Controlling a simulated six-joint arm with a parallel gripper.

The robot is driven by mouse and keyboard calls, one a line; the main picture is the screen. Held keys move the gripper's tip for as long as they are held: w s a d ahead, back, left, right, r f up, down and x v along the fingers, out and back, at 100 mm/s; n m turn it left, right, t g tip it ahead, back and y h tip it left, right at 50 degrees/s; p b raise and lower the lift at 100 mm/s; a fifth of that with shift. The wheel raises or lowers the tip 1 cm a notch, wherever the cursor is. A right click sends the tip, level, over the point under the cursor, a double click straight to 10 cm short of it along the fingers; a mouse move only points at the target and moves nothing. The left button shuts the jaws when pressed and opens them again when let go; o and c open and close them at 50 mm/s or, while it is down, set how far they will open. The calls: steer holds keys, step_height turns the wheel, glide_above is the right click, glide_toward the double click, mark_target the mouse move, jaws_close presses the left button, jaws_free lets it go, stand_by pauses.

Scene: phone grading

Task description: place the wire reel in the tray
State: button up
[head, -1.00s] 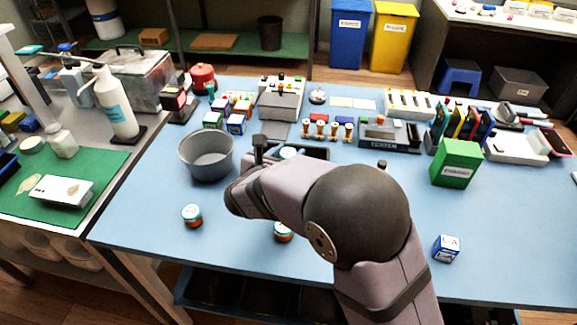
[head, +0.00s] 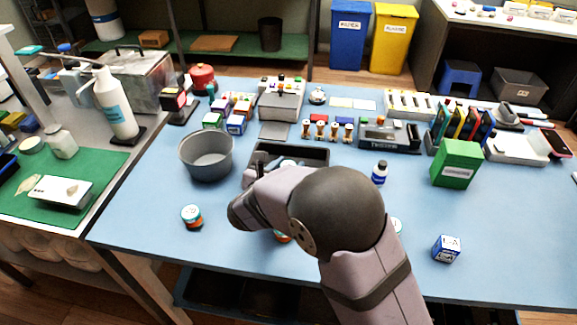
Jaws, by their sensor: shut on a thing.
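The dark rectangular tray (head: 318,156) lies in the middle of the table, its near side hidden by my arm. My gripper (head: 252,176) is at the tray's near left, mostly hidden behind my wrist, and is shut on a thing. A small pale piece of what looks like the wire reel (head: 287,163) shows just above my arm, against the tray. I cannot tell whether it touches the tray floor. A similar orange-and-teal reel (head: 192,216) stands free on the left. Another (head: 283,237) is partly hidden under my arm, and a pale-topped piece (head: 397,226) shows right of my arm.
A grey round pot (head: 206,156) stands just left of the tray. A white bottle with a blue label (head: 379,173), a green box (head: 457,163) and a blue-and-white box (head: 446,248) are to the right. Several parts and holders line the back.

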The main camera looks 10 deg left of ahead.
steer(key=o, duration=1)
steer(key=shift+f, duration=0.1)
steer(key=shift+r, duration=0.3)
steer(key=shift+s+a, duration=0.1)
steer(key=shift+s, duration=0.25)
steer(key=v, duration=1.1)
steer(key=shift+s+r, duration=0.1)
